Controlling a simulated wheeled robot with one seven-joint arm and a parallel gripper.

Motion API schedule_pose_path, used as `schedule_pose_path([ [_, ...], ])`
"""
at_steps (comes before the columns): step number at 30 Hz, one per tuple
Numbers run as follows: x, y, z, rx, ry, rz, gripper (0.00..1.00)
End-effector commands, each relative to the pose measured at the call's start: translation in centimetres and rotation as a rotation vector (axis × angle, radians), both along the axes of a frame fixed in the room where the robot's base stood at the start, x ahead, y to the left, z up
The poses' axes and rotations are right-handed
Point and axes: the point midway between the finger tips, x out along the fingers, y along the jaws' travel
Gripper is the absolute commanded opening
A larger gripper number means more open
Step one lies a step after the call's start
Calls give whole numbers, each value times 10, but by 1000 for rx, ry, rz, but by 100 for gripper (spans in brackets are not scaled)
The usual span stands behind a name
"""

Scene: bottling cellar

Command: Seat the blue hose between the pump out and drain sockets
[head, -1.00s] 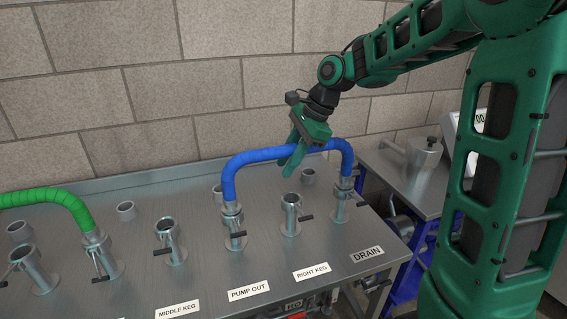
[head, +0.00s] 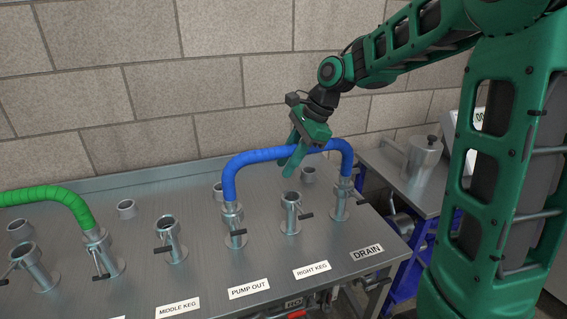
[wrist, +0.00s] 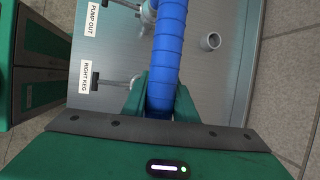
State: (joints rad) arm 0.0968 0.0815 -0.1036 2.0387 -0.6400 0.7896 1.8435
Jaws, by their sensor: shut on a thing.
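The blue hose (head: 262,155) arches over the steel bench. Its left end stands at the pump out socket (head: 234,222), and its right end at the drain socket (head: 341,205). From here both ends look in line with their sockets; how deep they sit cannot be told. My gripper (head: 294,160) is shut on the hose at the right part of its arch. In the wrist view the blue hose (wrist: 167,50) runs between my gripper's fingers (wrist: 160,98). The right keg socket (head: 291,212) stands empty under the arch.
A green hose (head: 50,193) is on sockets at the left of the bench (head: 200,262). An open socket (head: 170,237) stands left of pump out. Short pipe stubs (head: 126,209) line the back. A metal jug (head: 424,155) stands on a side table at right. The brick wall is close behind.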

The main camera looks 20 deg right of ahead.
Motion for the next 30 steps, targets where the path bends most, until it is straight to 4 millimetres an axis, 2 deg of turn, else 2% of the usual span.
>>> schedule_pose_path([
  [1, 0, 0, 0, 0, 0, 0, 30],
  [3, 0, 0, 0, 0, 0, 0, 47],
  [14, -1, -1, 2, 0, 2, -1, 47],
  [20, -4, -12, 25, -1, -2, -2, 47],
  [30, -14, -35, 80, -1, -1, -2, 47],
])
